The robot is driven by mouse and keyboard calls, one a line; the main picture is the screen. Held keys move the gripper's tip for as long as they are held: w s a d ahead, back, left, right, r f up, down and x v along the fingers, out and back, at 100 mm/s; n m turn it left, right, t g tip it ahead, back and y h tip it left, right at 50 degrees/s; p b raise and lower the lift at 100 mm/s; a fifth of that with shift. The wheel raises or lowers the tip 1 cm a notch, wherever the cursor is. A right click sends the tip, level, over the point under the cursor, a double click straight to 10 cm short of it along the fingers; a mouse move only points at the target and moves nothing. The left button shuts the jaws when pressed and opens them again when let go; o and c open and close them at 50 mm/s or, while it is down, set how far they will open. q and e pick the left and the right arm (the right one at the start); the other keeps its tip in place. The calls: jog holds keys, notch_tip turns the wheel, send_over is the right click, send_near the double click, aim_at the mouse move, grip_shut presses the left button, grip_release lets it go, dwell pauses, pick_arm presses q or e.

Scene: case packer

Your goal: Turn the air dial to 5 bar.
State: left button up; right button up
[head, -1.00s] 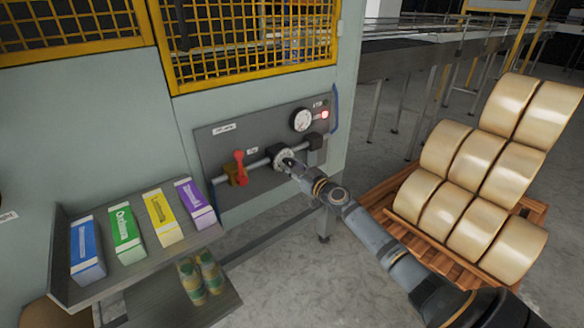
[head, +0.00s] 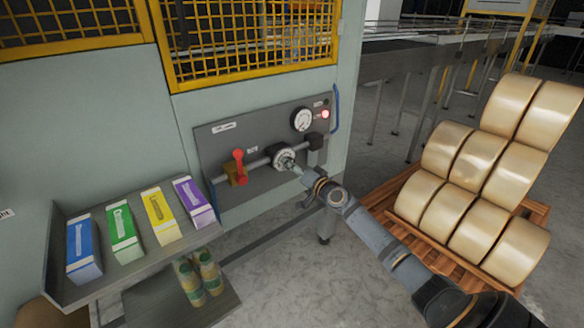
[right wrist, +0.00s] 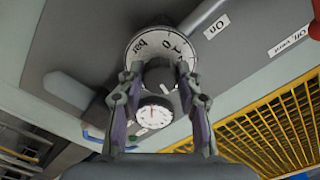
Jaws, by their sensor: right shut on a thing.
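The air dial (head: 281,155) is a round knob with a pale scale ring on the grey panel's pipe. In the right wrist view, the scale ring (right wrist: 143,46) shows "bar" and some upside-down figures, partly hidden by the knob and fingers; the set value cannot be read. My right gripper (head: 291,165) is at the dial; in the right wrist view its fingers (right wrist: 159,72) are shut on either side of the dark knob. The white round gauge (head: 302,119) is above the dial; its reading is too small to tell. My left gripper is not in view.
A red-handled valve (head: 239,162) is left of the dial, and a red lamp (head: 325,114) glows beside the gauge. A shelf (head: 140,262) with coloured boxes stands at the left. A pallet (head: 400,230) of tan rolls is at the right.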

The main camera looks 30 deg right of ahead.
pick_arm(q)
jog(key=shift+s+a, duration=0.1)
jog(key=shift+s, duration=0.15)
pick_arm(e)
jog(key=shift+m, duration=1.2)
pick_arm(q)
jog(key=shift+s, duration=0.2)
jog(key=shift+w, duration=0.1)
pick_arm(e)
jog(key=o, duration=0.9)
jog(key=shift+o, duration=1)
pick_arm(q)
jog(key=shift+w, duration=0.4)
pick_arm(e)
jog(key=shift+o, duration=0.3)
